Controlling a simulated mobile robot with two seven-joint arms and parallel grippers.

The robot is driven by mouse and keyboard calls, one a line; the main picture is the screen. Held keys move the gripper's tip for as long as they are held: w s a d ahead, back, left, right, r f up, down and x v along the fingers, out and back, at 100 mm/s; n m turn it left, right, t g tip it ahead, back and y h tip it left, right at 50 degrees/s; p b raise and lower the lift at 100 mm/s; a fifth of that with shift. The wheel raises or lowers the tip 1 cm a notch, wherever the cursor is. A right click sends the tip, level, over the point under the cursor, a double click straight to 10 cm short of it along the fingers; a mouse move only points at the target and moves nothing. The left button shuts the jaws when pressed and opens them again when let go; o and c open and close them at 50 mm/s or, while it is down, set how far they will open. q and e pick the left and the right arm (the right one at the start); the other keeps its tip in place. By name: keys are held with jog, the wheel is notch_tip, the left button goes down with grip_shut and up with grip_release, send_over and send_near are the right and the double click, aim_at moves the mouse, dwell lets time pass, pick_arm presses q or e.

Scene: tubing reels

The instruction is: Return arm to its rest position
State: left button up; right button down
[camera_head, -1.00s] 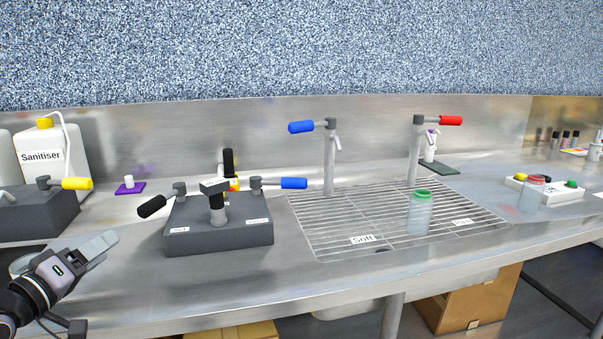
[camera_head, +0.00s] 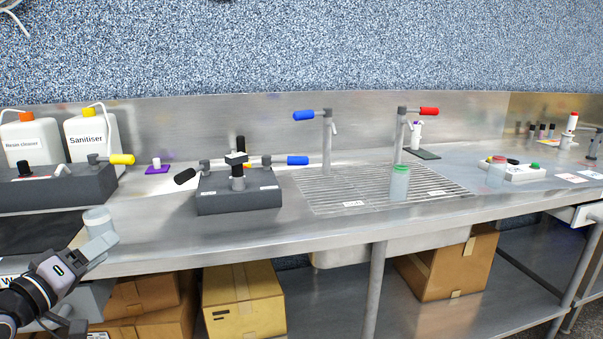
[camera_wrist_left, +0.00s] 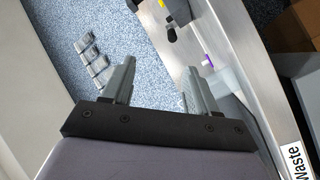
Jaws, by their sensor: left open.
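My left gripper (camera_head: 100,243) is at the lower left of the head view, in front of the steel counter's front edge. Its jaws are open. In the left wrist view the two fingers (camera_wrist_left: 158,82) stand apart, and I see nothing held between them. A clear jar (camera_head: 97,219) shows just above the fingertips in the head view; I cannot tell whether they touch. My right gripper is not in view.
The steel counter (camera_head: 330,232) carries a dark valve block (camera_head: 240,200) and a drain grid (camera_head: 340,205) with a green-rimmed jar (camera_head: 399,184). Sanitiser (camera_head: 92,140) stands at the back left. Cardboard boxes (camera_head: 243,300) are below. A Waste label (camera_wrist_left: 296,160) shows in the wrist view.

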pick_arm(q)
jog(key=s+d+f+m+g+p, duration=0.15)
jog(key=s+d+f, duration=0.25)
jog(key=f, duration=0.4)
jog(key=s+d+f+m+g, duration=0.2)
jog(key=s+d+f, duration=0.15)
jog(key=f, duration=0.55)
jog(key=s+d+f+m+g, duration=0.1)
jog(key=s+d+f, duration=0.2)
jog(key=s, duration=0.3)
jog(key=s+d+f+m+g+y+p, duration=0.1)
jog(key=s+d+f+m, duration=0.1)
jog(key=s+d+f, duration=0.2)
jog(key=s+d+f+m+g+y+p, duration=0.1)
jog(key=s+d+f+m, duration=0.1)
jog(key=s+f, duration=0.3)
jog(key=s+d, duration=0.1)
jog(key=s, duration=0.2)
jog(key=shift+s+d+f, duration=0.25)
jog(key=shift+d+f, duration=0.1)
jog(key=shift+d, duration=0.05)
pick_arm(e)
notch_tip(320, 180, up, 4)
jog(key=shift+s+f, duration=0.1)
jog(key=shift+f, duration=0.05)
